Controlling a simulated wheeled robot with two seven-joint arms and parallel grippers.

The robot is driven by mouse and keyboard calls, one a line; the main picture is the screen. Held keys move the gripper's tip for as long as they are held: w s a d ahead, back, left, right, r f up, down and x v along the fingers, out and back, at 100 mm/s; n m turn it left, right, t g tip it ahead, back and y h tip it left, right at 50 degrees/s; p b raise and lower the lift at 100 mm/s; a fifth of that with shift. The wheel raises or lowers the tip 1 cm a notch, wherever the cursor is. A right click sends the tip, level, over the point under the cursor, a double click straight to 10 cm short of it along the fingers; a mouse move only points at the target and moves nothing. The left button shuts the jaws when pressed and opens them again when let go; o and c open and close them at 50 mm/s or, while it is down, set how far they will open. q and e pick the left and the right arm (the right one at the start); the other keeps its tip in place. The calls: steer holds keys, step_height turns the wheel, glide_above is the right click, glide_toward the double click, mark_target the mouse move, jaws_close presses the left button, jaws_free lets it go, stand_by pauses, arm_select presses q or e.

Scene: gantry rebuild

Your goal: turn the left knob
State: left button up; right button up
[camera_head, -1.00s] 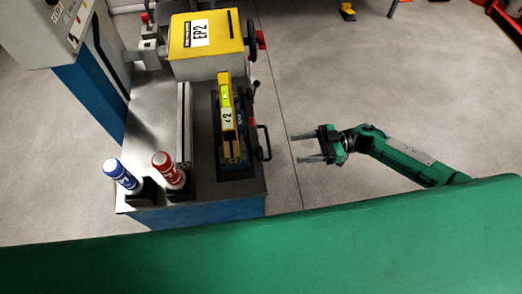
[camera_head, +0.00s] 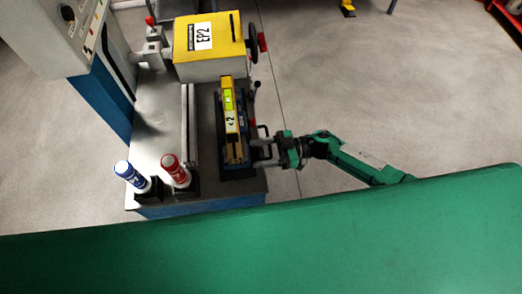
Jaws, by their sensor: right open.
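My left gripper is not in view.
A yellow-topped block (camera_head: 208,35) marked EP2 with a handwheel (camera_head: 251,42) stands behind the unit. A blue marker (camera_head: 130,175) and a red marker (camera_head: 175,170) stand in black holders at the bench's front.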

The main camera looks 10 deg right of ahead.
steer(key=shift+c, duration=0.5)
steer(key=c, duration=0.9)
steer(key=shift+f+n+b, duration=0.2)
steer(key=shift+n+b, duration=0.8)
steer(key=shift+n, duration=0.1)
steer(key=shift+s+r+n+b, duration=0.15)
steer(key=shift+n+b, duration=0.3)
steer(key=shift+n, duration=0.55)
steer(key=o, duration=1)
steer(key=shift+d, duration=0.1)
